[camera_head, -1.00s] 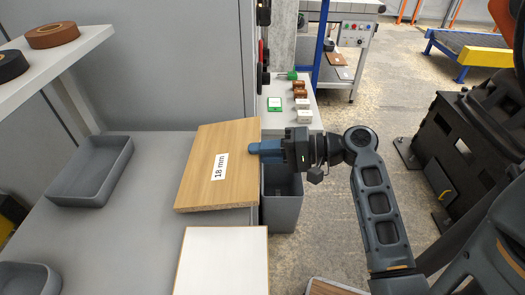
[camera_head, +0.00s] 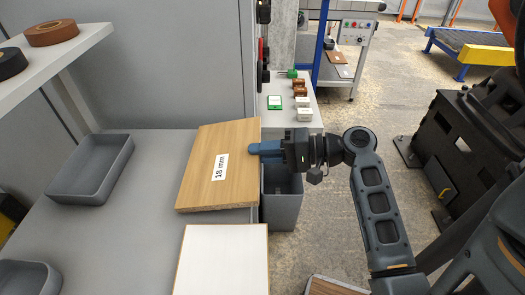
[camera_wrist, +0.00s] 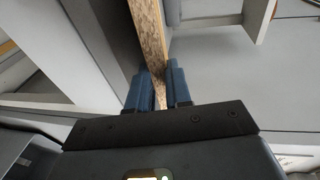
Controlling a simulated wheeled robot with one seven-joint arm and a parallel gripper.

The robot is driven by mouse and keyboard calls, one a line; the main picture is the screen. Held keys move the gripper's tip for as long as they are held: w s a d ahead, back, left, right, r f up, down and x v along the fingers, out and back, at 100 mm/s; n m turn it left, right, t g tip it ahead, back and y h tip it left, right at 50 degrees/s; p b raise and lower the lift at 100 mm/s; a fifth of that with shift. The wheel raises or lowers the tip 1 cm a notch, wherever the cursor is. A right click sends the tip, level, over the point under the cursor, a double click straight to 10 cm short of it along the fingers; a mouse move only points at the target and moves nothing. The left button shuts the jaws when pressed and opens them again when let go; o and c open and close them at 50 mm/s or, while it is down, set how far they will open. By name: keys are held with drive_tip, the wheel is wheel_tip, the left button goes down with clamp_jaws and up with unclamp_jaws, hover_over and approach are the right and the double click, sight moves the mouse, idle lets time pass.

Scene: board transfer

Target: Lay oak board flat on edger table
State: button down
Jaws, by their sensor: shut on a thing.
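The oak board (camera_head: 217,166), with an "18 mm" label, is over the grey edger table (camera_head: 140,230) near its right edge. It looks slightly tilted; I cannot tell whether its lower edge touches the table. My gripper (camera_head: 268,150) is shut on the board's right edge in the head view. In the wrist view my gripper (camera_wrist: 160,88) has its blue fingers on either side of the board's chipboard edge (camera_wrist: 150,40). The inner faces of the fingers are partly hidden.
A white board (camera_head: 224,262) lies at the table's near right. Grey trays (camera_head: 92,170) and (camera_head: 28,278) are at the left. A shelf (camera_head: 60,62) with edging rolls hangs over the left side. A grey bin (camera_head: 284,195) stands below my gripper.

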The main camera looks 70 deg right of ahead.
drive_tip(key=c, duration=1)
unclamp_jaws()
drive_tip(key=shift+o, duration=0.4)
drive_tip(key=shift+r+p, duration=0.25)
drive_tip(key=shift+p, duration=0.35)
drive_tip(key=g+p, duration=0.2)
drive_tip(key=p, duration=0.2)
drive_tip(key=g+p, duration=0.1)
drive_tip(key=p, duration=0.2)
drive_tip(key=shift+s+r+g+h+p, duration=0.2)
drive_tip(key=shift+g+h+p, duration=0.2)
drive_tip(key=g, duration=0.2)
drive_tip(key=g+h, duration=0.1)
drive_tip(key=g, duration=0.2)
drive_tip(key=shift+s+d+r+g+h, duration=0.15)
drive_tip(key=shift+s+g+h, duration=0.15)
drive_tip(key=shift+s+g, duration=0.1)
